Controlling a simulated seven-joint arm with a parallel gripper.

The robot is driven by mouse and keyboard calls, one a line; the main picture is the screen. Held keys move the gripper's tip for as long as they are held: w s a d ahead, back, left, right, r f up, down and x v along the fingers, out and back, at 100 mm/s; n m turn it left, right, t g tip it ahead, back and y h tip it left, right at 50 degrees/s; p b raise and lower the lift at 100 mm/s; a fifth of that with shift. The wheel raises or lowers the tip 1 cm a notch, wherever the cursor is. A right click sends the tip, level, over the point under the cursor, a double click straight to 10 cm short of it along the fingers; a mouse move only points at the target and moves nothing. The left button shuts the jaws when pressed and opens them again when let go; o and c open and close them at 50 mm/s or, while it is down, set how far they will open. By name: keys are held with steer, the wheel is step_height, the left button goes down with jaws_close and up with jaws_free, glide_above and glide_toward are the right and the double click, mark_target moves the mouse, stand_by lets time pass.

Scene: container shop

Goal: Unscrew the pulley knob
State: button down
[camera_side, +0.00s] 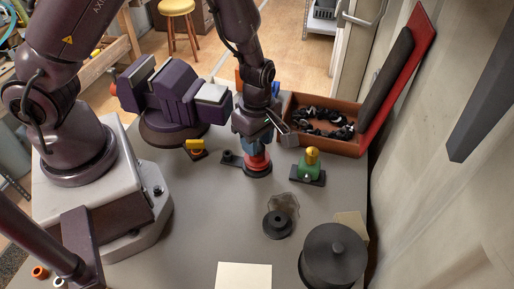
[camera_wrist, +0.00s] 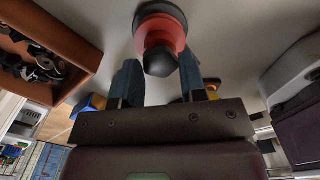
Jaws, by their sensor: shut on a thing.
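The pulley knob appears to be the red round piece (camera_side: 258,163) on a dark base (camera_side: 258,173) on the grey tabletop, below my gripper in the side view. In the wrist view the red piece (camera_wrist: 173,29) shows at the top middle, with a dark faceted end (camera_wrist: 160,63) towards the camera. My gripper (camera_side: 257,148) points down from above, its blue fingertips around the top of the piece. In the wrist view my gripper (camera_wrist: 160,80) has one finger on each side of it, shut on it. The exact contact is partly hidden.
A purple vise (camera_side: 180,98) stands to the left. An open brown box (camera_side: 345,142) of dark parts lies to the right behind. A green-and-yellow fixture (camera_side: 311,167) and a yellow-topped piece (camera_side: 195,146) stand close by. A dark lidded pot (camera_side: 332,258) sits at the front right.

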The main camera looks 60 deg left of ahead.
steer(key=n, duration=0.2)
steer(key=shift+n, duration=0.4)
steer(key=shift+r, duration=0.1)
steer(key=shift+r, duration=2.7)
